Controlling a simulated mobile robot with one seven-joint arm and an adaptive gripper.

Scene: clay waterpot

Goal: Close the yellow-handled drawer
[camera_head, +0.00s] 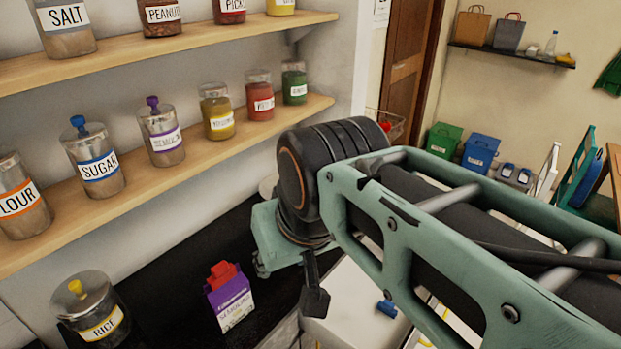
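My green and black arm crosses the view from the lower right. At its far end a dark piece that looks like part of my gripper (314,298) points down beside the counter's edge. Whether it is open or shut does not show. Below it is a white drawer unit (345,305), with a blue handle (387,308) on its right side. Small yellow bits (423,294) show through and beside the arm frame. One may be the yellow handle, but the arm hides most of that area. How far the yellow-handled drawer stands open cannot be told.
A purple carton (230,298) with a red clip and a rice jar (92,308) stand on the black counter. Wooden shelves (130,190) with several labelled jars are on the left wall. Green (443,140) and blue (480,152) bins stand at the back right.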

